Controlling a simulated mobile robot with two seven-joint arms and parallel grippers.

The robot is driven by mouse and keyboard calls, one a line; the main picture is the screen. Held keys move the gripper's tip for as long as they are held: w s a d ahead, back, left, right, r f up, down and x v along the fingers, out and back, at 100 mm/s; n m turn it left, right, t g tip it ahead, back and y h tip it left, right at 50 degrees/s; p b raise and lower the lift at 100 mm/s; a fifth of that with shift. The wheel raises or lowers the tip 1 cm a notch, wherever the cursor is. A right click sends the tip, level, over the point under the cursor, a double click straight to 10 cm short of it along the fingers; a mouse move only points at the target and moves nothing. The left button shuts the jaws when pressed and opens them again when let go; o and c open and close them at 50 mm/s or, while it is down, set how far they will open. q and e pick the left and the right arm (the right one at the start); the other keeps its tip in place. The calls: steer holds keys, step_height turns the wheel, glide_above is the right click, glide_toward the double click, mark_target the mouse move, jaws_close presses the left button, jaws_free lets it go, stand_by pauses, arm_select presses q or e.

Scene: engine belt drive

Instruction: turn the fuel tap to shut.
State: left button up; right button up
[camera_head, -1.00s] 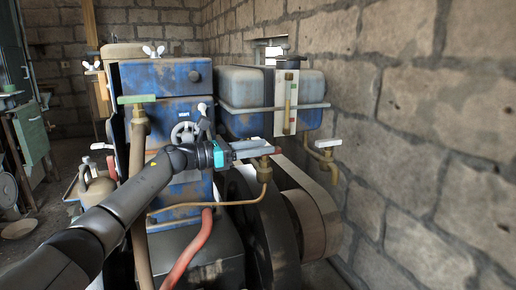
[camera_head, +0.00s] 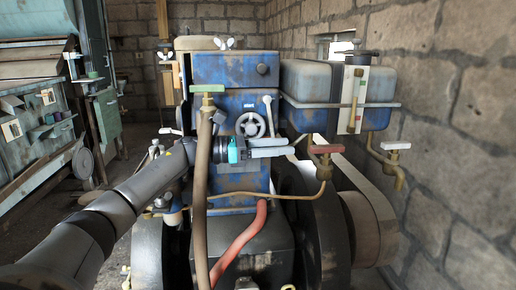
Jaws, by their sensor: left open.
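A tap with a red lever (camera_head: 327,149) stands on a brass body below the left part of the blue tank; I take it as the fuel tap. Its lever lies roughly level, across the picture. A thin copper pipe (camera_head: 280,196) runs from its body left towards the engine. My left gripper (camera_head: 289,147) is open and empty, its fingers pointing right at the lever. A small gap shows between fingertips and lever in the picture; the depth gap cannot be told. My right gripper is not in view.
A white-levered tap (camera_head: 396,146) is to the right, and a green-levered tap (camera_head: 207,88) on an upright pipe is at left. A belt wheel (camera_head: 360,225) is below. The stone wall (camera_head: 455,130) closes the right side.

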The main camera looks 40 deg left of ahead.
arm_select(q)
steer(key=shift+f+v, duration=0.15)
steer(key=shift+v, duration=1.15)
steer(key=shift+f+v, duration=0.15)
steer(key=shift+v, duration=1.15)
